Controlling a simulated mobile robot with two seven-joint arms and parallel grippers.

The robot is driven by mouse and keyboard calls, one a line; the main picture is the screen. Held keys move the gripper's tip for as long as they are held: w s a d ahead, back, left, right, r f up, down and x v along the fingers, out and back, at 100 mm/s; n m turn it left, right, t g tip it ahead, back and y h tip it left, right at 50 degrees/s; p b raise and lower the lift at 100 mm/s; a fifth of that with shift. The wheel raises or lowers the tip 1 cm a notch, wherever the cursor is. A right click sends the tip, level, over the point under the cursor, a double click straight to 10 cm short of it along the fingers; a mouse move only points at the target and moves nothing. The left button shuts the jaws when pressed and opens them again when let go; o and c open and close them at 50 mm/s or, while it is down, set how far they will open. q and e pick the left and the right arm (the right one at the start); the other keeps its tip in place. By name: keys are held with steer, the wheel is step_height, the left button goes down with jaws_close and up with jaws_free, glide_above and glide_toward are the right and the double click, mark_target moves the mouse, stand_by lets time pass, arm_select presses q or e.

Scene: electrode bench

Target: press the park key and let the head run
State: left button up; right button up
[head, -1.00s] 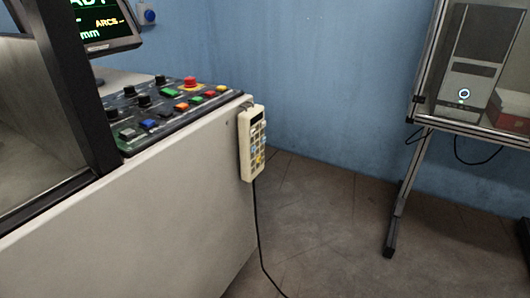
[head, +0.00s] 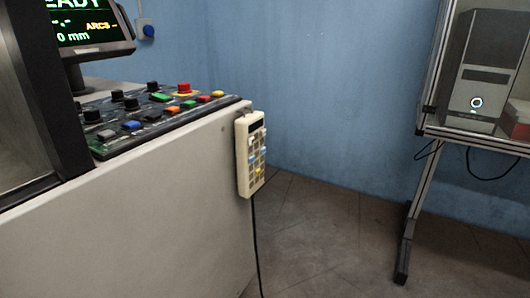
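A cream handheld pendant (head: 243,160) with several coloured keys hangs on the end of the grey machine cabinet (head: 140,220), its black cable (head: 256,240) running down to the floor. Which key is the park key cannot be read at this size. A sloped control panel (head: 150,125) on the cabinet top carries black knobs, coloured buttons and a red stop button (head: 184,88). Neither of my grippers is in view.
A framed stand (head: 425,165) at the right holds a computer tower (head: 485,75) and a red and white box (head: 515,120). Tiled floor (head: 325,230) is clear between cabinet and stand. A blue wall (head: 330,80) closes the back.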

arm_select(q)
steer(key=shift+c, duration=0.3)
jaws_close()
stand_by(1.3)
